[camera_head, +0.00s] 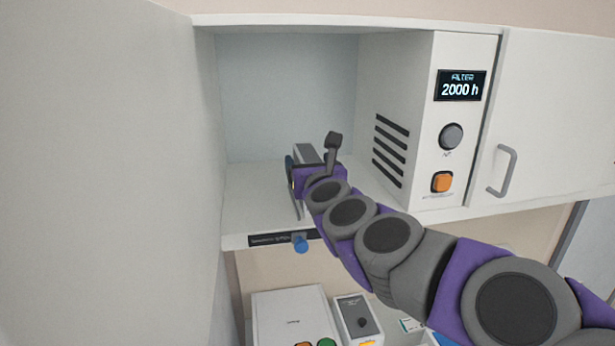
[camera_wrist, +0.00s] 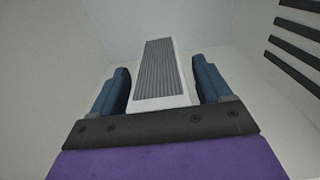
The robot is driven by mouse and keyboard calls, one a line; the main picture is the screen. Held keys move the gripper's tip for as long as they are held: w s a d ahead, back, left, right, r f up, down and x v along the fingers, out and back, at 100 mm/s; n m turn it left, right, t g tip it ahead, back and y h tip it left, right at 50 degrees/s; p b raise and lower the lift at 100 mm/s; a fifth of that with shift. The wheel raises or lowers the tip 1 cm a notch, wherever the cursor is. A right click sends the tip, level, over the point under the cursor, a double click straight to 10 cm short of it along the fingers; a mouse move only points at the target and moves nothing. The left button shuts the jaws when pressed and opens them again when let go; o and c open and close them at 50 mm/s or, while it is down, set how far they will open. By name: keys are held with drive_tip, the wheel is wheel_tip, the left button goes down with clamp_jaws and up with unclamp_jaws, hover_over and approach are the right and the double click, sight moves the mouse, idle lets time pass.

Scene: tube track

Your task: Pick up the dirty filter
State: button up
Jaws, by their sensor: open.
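The dirty filter (camera_wrist: 160,72) is an upright block with grey pleats in a white frame, in the middle of the wrist view. My gripper (camera_wrist: 162,85) is open, with one dark blue finger on each side of the filter. Narrow gaps show between the fingers and its frame, and its lower end is hidden by my gripper's palm. In the head view my gripper (camera_head: 303,175) is inside the open cabinet bay, above the shelf, and my wrist covers most of the filter there.
The bay has a wall close on the left and a slotted unit (camera_head: 391,150) on the right, with a display reading 2000 h. The shelf (camera_head: 250,200) is bare around my gripper. White boxes (camera_head: 290,310) stand below.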

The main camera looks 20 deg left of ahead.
drive_tip(key=shift+a, duration=0.2)
drive_tip(key=shift+d+r, duration=0.1)
drive_tip(key=shift+d, duration=0.3)
drive_tip(key=c, duration=0.6)
drive_tip(key=shift+a, duration=0.2)
drive_tip(key=c, duration=0.5)
drive_tip(key=shift+c, duration=0.2)
